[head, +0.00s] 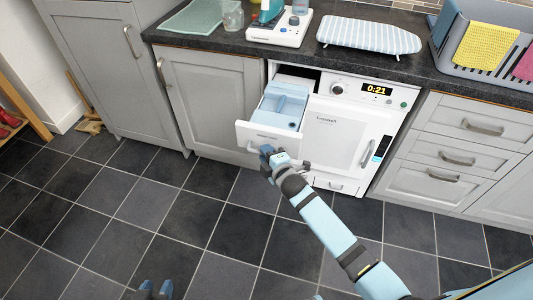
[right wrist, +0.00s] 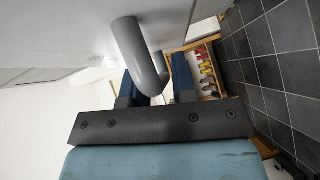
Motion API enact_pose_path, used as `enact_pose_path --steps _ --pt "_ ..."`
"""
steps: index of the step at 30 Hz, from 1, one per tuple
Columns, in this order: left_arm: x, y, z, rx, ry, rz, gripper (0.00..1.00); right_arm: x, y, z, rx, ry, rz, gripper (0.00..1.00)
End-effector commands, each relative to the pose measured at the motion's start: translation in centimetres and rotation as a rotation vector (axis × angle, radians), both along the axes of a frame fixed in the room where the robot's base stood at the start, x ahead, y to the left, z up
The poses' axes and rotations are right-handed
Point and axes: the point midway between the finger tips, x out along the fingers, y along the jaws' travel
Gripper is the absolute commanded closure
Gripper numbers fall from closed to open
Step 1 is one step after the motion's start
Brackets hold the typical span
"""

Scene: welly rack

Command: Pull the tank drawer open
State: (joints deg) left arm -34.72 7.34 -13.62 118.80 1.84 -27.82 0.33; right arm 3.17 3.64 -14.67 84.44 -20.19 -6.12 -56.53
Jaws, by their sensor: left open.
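The tank drawer (head: 268,137) is a white-fronted drawer at the upper left of the white machine (head: 342,135). It stands pulled out, with a light-blue tank (head: 281,107) inside. My right gripper (head: 267,152) is at the drawer front. The exact contact is partly hidden by the handle. My left gripper (head: 152,290) is open and empty, low over the floor at the bottom edge, far from the drawer.
Grey cupboards (head: 210,98) stand left of the machine and grey drawers (head: 450,150) right of it. The worktop (head: 205,45) above holds an appliance (head: 280,28), a small ironing board (head: 368,35) and a dish rack (head: 487,50). The tiled floor (head: 120,215) in front is clear.

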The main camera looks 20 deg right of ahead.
Motion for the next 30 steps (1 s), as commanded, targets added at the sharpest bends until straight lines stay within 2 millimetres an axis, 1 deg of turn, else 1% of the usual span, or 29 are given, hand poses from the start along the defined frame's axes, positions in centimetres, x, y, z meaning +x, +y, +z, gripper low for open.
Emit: enact_pose_path --steps 5,8,11,21,25,30 --pt "0.0 0.1 0.0 0.002 0.000 -0.001 0.57 -0.1 0.0 0.0 0.000 0.000 0.000 0.75" --pt "0.0 0.0 0.1 0.001 0.000 -0.001 0.57 -0.9 -0.2 0.1 0.000 0.000 0.000 0.75" --pt "0.0 0.0 0.3 -0.002 0.001 0.001 0.57 -2.4 -0.5 0.4 0.001 0.001 0.001 0.75" --pt "0.0 -0.4 0.6 -0.016 0.008 0.012 0.57 -9.9 -2.0 1.5 0.001 0.002 0.000 0.75" --pt "-0.1 -0.3 0.5 -0.017 0.012 0.013 0.57 -11.8 -2.4 1.9 0.000 0.001 0.000 0.75" --pt "-0.1 -0.2 0.3 -0.013 0.016 0.012 0.57 -13.2 -2.7 2.1 0.000 0.000 0.000 0.75"
